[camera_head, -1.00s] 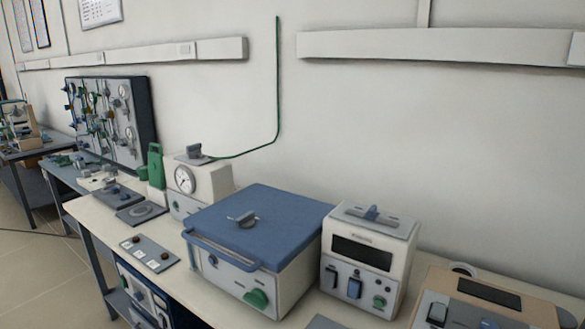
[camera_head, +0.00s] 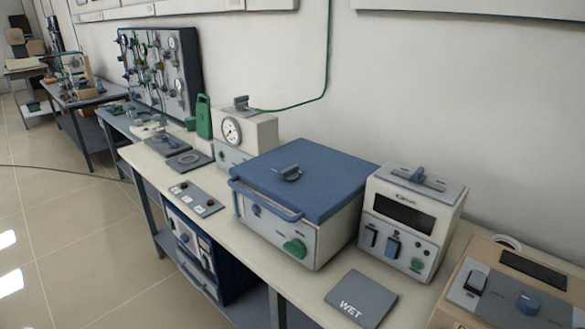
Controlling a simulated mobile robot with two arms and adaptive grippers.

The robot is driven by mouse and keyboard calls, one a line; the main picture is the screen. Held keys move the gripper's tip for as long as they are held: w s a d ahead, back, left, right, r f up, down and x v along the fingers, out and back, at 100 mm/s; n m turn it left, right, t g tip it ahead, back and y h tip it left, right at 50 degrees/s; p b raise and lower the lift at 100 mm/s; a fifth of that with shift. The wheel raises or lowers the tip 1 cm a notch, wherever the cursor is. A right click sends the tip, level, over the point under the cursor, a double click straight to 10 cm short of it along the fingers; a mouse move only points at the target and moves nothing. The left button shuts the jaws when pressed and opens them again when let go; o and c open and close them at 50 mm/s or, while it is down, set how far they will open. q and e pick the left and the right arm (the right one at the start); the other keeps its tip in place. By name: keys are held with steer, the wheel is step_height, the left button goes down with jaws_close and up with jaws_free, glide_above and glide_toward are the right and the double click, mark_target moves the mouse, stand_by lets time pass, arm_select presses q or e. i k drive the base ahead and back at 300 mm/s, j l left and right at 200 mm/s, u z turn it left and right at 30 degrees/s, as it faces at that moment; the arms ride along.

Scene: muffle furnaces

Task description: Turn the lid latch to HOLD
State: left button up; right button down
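A box-shaped furnace with a blue lid (camera_head: 310,178) stands on the bench, its lid down. A blue bar handle (camera_head: 265,200) runs along the lid's front edge. The furnace's pale front panel (camera_head: 270,229) carries a green knob (camera_head: 294,249) and a small blue knob. I cannot read any HOLD marking at this size. Neither of my grippers shows in the view.
A white instrument (camera_head: 408,220) with a dark display stands right of the furnace. A grey plate marked WET (camera_head: 361,298) lies in front of it. A gauge box (camera_head: 243,138) stands behind left. A tan console (camera_head: 515,290) is at the right. Floor (camera_head: 95,240) is open at left.

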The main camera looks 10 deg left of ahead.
mark_target(290, 174)
steer(key=i+z, duration=0.2)
steer(key=z, duration=0.3)
steer(key=i+z, duration=0.2)
steer(key=z, duration=0.3)
